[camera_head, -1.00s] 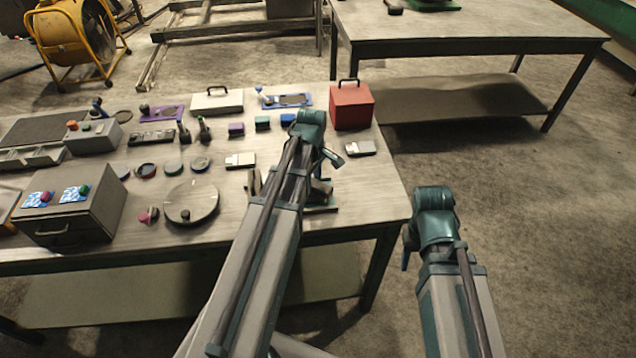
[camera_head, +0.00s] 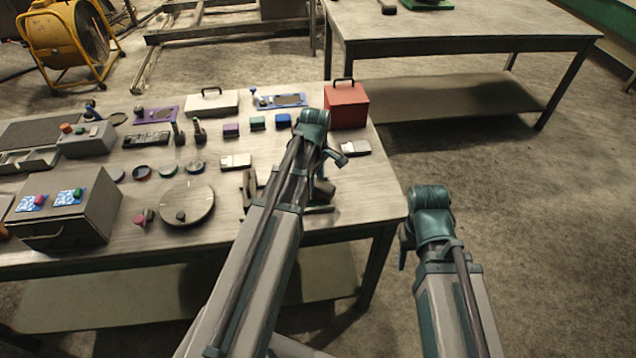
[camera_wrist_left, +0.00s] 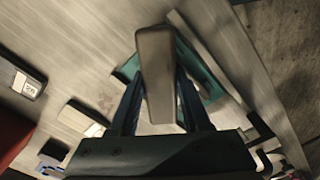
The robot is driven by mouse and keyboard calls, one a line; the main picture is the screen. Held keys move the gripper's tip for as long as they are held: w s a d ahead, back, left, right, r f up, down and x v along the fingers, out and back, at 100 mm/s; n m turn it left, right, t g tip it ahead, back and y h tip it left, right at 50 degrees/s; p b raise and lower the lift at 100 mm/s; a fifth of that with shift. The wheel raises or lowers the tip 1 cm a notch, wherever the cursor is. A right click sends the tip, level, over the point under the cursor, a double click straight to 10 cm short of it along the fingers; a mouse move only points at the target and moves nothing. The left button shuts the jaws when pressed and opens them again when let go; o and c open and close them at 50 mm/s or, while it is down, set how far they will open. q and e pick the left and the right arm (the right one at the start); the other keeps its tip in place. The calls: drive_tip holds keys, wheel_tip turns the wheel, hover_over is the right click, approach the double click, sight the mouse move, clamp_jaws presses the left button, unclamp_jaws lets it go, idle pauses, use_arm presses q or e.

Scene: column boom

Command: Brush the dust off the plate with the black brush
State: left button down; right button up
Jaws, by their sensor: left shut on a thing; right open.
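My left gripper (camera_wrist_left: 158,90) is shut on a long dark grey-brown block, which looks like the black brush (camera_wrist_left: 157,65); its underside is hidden. Below it in the left wrist view is a flat teal-edged thing (camera_wrist_left: 207,84), probably the plate, mostly covered by the brush and fingers. A faint reddish smudge shows beside the left finger; I cannot tell whether it is dust. In the head view my left arm hides most of this spot near the table's right front. My right gripper (camera_head: 403,254) is open and empty, beyond the table's right edge, its fingers barely visible.
The workbench (camera_head: 235,212) holds a red box (camera_head: 346,108), a white case (camera_head: 211,103), a round grey disc (camera_head: 187,204) and a drawer cabinet (camera_head: 65,220). Small pale-and-dark blocks (camera_head: 236,161) lie near my left arm. Open floor lies right of the bench.

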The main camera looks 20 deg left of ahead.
use_arm(q)
drive_tip(key=shift+s+a, duration=0.5)
drive_tip(key=shift+a, duration=0.4)
drive_tip(key=shift+w+d, duration=0.1)
drive_tip(key=shift+d, duration=0.05)
drive_tip(key=shift+w+d, duration=0.3)
drive_tip(key=shift+d, duration=0.3)
drive_tip(key=shift+w+d, duration=0.3)
drive_tip(key=shift+d, duration=0.3)
drive_tip(key=shift+a, duration=0.1)
drive_tip(key=shift+s+a, duration=0.35)
drive_tip(key=shift+a, duration=0.25)
drive_tip(key=shift+s+a, duration=0.35)
drive_tip(key=shift+a, duration=0.25)
drive_tip(key=shift+w+d, duration=0.1)
